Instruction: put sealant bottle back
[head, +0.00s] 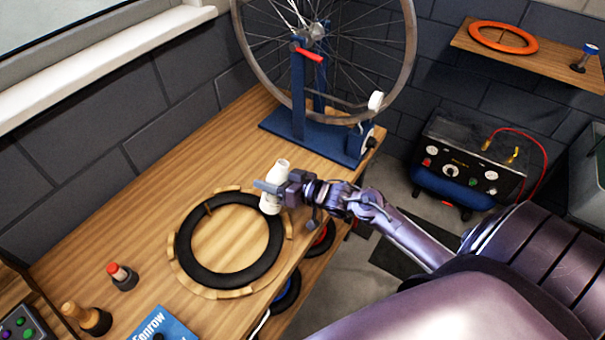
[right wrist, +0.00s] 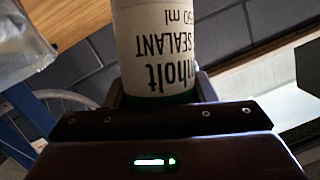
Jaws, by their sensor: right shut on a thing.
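The white sealant bottle (head: 271,200) is in my right gripper (head: 270,190), which is shut on it. In the head view the bottle appears upright near the far right edge of the black tyre ring on the bench; I cannot tell its exact height above the bench. In the right wrist view the bottle (right wrist: 155,45) fills the upper middle, its label reading "SEALANT" upside down, with a green band at the jaws. My left gripper is not in view.
The black tyre (head: 187,247) lies on a round wooden holder on the bench (head: 150,190). A wheel in a blue truing stand (head: 298,100) stands behind.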

